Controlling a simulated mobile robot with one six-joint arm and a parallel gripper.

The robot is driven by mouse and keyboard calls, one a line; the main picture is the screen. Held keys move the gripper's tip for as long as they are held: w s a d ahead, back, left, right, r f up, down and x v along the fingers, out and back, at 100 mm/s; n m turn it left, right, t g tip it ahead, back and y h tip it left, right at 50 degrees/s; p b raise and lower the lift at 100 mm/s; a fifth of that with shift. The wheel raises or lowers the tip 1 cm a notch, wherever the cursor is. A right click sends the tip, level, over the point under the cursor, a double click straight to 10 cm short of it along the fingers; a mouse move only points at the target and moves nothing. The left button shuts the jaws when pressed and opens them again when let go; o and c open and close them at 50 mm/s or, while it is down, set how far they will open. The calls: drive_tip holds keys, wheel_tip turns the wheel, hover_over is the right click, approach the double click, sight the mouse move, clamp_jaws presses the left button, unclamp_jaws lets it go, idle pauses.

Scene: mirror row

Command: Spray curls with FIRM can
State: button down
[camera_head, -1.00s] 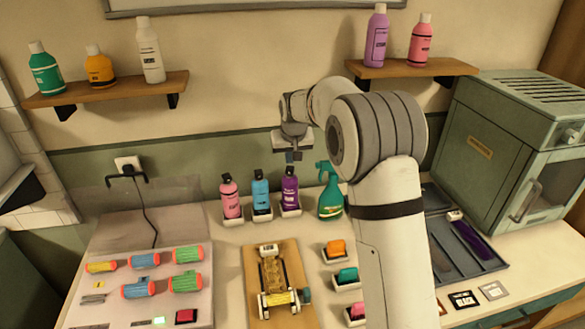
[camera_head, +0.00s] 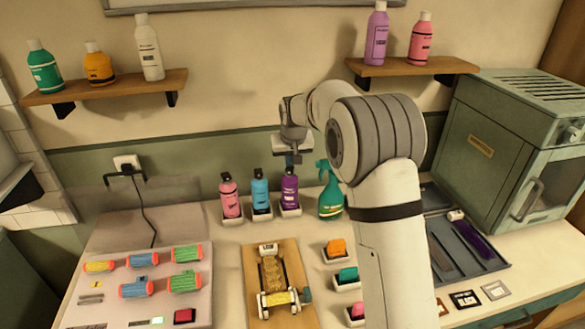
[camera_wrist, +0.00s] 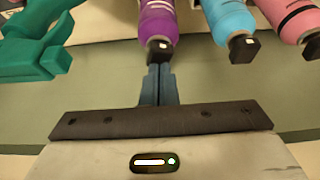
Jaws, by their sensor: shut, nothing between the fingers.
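Three spray cans stand in small white holders at the back of the counter: pink (camera_head: 230,199), blue (camera_head: 260,191) and purple (camera_head: 290,188). Their labels are too small to read, so I cannot tell which is FIRM. My gripper (camera_head: 294,160) is shut and empty just above the purple can's black top. In the wrist view, my shut fingers (camera_wrist: 158,72) point at the top of the purple can (camera_wrist: 157,20); I cannot tell if they touch. Golden hair (camera_head: 272,271) lies on a wooden board (camera_head: 290,256), with a yellow roller at its front end.
A green spray bottle (camera_head: 330,192) stands right of the purple can. Coloured rollers (camera_head: 140,288) lie on a pale mat at left. Clips in small trays sit right of the board. A dark tray (camera_head: 468,243) and a green cabinet (camera_head: 500,150) are at right. Shelves with bottles hang above.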

wheel_tip(320, 180, up, 7)
drive_tip(key=p, duration=0.4)
idle(0.5)
drive_tip(key=s+d+r+m, duration=0.1)
drive_tip(key=s+d+r, duration=0.35)
drive_tip(key=s, duration=0.55)
drive_tip(key=s+d+r, duration=0.3)
drive_tip(key=s+d, duration=0.3)
drive_tip(key=s, duration=0.4)
drive_tip(key=s+d+f, duration=0.2)
drive_tip(key=s, duration=0.9)
drive_tip(key=s+d+f+m+g, duration=0.1)
drive_tip(key=s+d+f, duration=0.2)
drive_tip(key=s, duration=0.8)
drive_tip(key=shift+s+h, duration=0.3)
drive_tip(key=shift+h, duration=0.1)
